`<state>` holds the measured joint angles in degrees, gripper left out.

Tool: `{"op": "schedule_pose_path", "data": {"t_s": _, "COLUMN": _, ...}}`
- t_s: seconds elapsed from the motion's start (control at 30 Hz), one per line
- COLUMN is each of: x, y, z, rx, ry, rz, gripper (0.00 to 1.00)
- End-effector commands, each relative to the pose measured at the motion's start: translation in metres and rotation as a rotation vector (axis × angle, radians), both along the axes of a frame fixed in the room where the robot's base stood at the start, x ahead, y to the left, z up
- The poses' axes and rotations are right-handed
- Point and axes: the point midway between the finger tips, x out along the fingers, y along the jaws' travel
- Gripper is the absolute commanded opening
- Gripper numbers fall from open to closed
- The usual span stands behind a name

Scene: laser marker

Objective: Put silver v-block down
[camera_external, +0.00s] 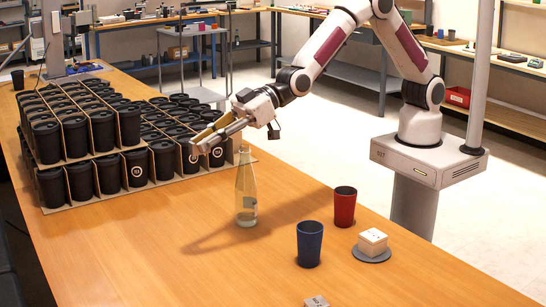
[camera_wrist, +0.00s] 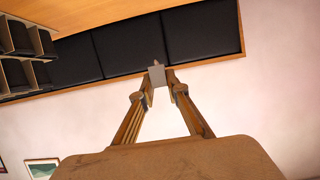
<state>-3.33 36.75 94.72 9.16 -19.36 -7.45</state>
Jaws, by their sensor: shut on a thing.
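My gripper (camera_external: 203,146) is raised above the table, in front of the stacked black cups and up to the left of the bottle. In the wrist view my gripper (camera_wrist: 157,84) is shut on a small silver-grey block, the silver v-block (camera_wrist: 157,75), held at the fingertips. Its groove cannot be made out. In the external view the held block is too small to tell from the fingertips. The wooden table (camera_external: 180,240) lies below, with bare surface at its front left.
Black cups (camera_external: 104,130) stand stacked in cardboard trays at left. A clear bottle (camera_external: 246,190), blue cup (camera_external: 310,244), red cup (camera_external: 345,207) and white block (camera_external: 372,241) on a grey disc (camera_external: 371,256) stand at right. A small grey block (camera_external: 316,301) is at the bottom edge.

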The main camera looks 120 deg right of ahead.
Motion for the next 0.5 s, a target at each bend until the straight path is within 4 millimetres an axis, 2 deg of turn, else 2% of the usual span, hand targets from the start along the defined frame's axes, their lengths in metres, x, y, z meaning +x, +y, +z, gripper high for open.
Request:
{"op": "schedule_pose_path", "data": {"t_s": 0.03, "x": 0.000, "y": -0.002, "z": -0.014, "rx": -0.001, "ry": 0.007, "rz": -0.002, "gripper": 0.00}}
{"op": "schedule_pose_path", "data": {"t_s": 0.27, "x": -0.001, "y": -0.002, "z": -0.055, "rx": 0.001, "ry": 0.008, "rz": -0.001, "gripper": 0.00}}
{"op": "schedule_pose_path", "data": {"t_s": 0.5, "x": -0.001, "y": -0.002, "z": -0.111, "rx": 0.001, "ry": 0.008, "rz": -0.001, "gripper": 0.00}}
